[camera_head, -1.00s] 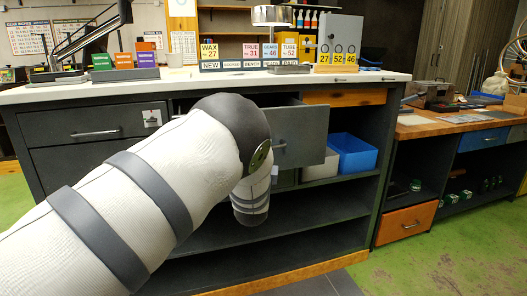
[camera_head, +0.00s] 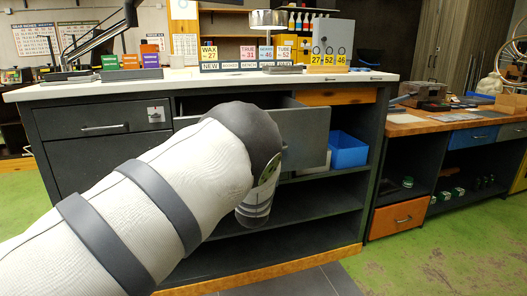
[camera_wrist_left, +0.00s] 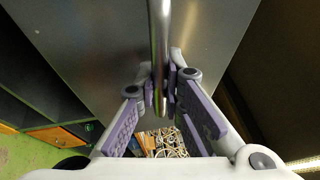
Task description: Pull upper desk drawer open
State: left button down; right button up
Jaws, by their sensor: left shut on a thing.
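The upper desk drawer stands partly pulled out of the dark workbench. Its grey front (camera_head: 306,136) juts toward me in the head view, and a dark gap shows behind its top edge. In the wrist view the drawer front (camera_wrist_left: 95,45) fills the upper middle, with its round metal bar handle (camera_wrist_left: 159,50) running down the centre. My left gripper (camera_wrist_left: 163,95) is shut around the handle's lower end in that view. In the head view my left arm hides the handle, the gripper and part of the drawer front. My right gripper is in neither view.
A closed drawer (camera_head: 103,127) is at the bench's left. Open shelves with a blue bin (camera_head: 347,150) lie beneath the drawer. Signs and small boxes stand on the white bench top (camera_head: 175,80). A second bench (camera_head: 430,125) adjoins right; green floor (camera_head: 455,240) is clear.

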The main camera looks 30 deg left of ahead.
pick_arm(q)
jog(key=c, duration=1.7)
grip_release()
jog(key=v, duration=1.2)
jog(key=shift+f, duration=0.1)
